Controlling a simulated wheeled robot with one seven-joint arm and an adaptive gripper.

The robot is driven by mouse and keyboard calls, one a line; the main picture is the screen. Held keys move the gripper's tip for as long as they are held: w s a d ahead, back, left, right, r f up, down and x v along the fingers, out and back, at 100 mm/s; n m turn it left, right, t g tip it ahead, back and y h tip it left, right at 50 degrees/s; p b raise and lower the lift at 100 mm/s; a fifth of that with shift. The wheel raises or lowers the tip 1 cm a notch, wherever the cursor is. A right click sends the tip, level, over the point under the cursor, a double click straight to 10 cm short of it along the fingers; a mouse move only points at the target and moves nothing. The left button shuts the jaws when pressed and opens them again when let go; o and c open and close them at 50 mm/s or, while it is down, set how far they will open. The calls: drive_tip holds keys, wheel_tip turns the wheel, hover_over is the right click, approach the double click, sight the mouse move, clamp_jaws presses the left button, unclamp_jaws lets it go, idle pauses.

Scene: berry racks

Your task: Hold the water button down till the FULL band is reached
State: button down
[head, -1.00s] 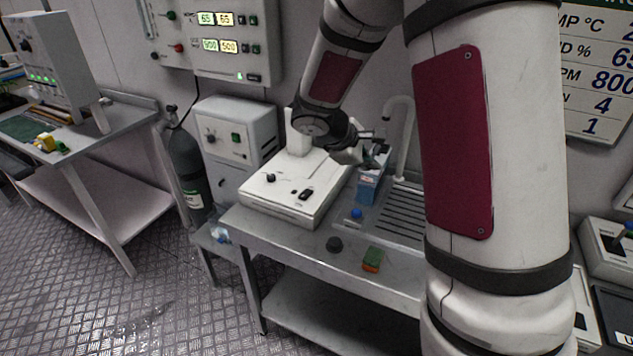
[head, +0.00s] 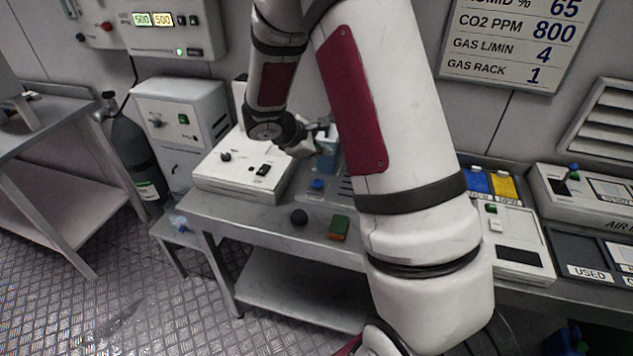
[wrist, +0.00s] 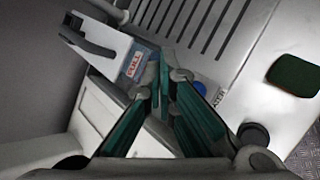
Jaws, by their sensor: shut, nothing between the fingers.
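The blue water button (head: 318,184) sits on the bench top in front of the blue-walled container (head: 327,163). In the wrist view the button (wrist: 198,88) is just right of my fingers, beside a partly hidden label. The container's red FULL marking (wrist: 134,64) shows left of the fingertips, on a pale band. The water level cannot be read clearly. My gripper (head: 325,138) is above the container in the head view, apart from the button. In the wrist view its green-padded fingers (wrist: 164,72) are shut and empty.
A white device (head: 230,180) stands left of the container. A dark round knob (head: 299,217) and a green-and-orange sponge (head: 339,228) lie near the bench's front edge. My arm hides the bench's right part.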

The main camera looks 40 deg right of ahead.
drive_tip(key=b, duration=0.4)
hover_over(320, 182)
wheel_tip(320, 182, down, 6)
drive_tip(key=shift+a+r, duration=0.1)
drive_tip(key=shift+f, duration=0.5)
idle(0.8)
drive_tip(key=shift+f+b, duration=0.4)
drive_tip(key=shift+b, duration=0.25)
drive_tip(key=shift+f+b, duration=0.5)
idle(1.4)
drive_tip(key=shift+r, duration=0.15)
drive_tip(key=shift+r+p, duration=0.6)
drive_tip(key=shift+r, duration=0.2)
drive_tip(key=shift+r+p, duration=1.75)
drive_tip(key=shift+r, duration=0.75)
